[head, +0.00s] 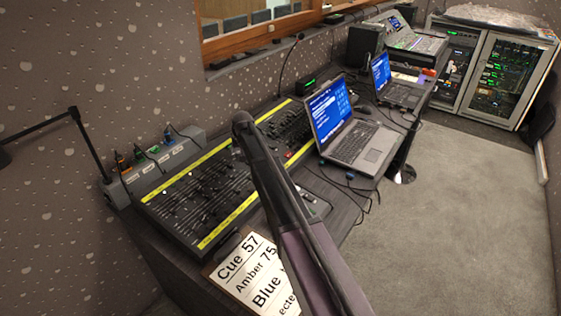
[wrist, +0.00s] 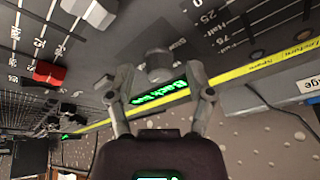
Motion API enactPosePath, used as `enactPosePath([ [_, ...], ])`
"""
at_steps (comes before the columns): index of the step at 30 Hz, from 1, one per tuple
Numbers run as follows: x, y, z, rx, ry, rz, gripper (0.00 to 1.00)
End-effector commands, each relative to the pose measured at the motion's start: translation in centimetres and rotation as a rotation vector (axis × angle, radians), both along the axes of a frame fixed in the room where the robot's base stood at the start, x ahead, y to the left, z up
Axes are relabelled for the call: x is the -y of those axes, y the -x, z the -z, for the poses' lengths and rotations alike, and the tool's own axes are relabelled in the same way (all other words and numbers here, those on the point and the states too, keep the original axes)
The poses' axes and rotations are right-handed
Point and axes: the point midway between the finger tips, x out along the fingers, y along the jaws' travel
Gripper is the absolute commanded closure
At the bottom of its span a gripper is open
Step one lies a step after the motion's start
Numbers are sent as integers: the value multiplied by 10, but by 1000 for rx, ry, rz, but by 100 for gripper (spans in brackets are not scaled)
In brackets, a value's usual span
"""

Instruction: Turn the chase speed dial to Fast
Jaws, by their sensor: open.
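In the wrist view a round grey dial (wrist: 158,63) stands on the dark console panel, with small lettering beside it that I cannot read. My gripper (wrist: 159,76) is open, one finger on the left of the dial and one on the right. I cannot tell whether either finger touches it. The dial's pointer and the Fast mark cannot be made out. In the head view the lighting console (head: 190,203) lies on the desk with yellow strips along it. My arm crosses in front of it, and the fingers and dial cannot be made out there.
A red fader cap (wrist: 49,73) and a white fader cap (wrist: 89,11) stand left of the gripper. A lit green display (wrist: 160,97) lies just below the dial. A laptop (head: 345,130) stands right of my arm, and a cue sheet (head: 246,270) lies at the desk's front.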

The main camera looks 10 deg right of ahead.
Motion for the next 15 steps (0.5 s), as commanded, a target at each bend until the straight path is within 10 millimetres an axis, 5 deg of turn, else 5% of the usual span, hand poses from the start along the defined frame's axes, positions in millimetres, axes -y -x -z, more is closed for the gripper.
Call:
enactPosePath([
  [15, 1, -1, 0, 18, 19, -304, 32],
])
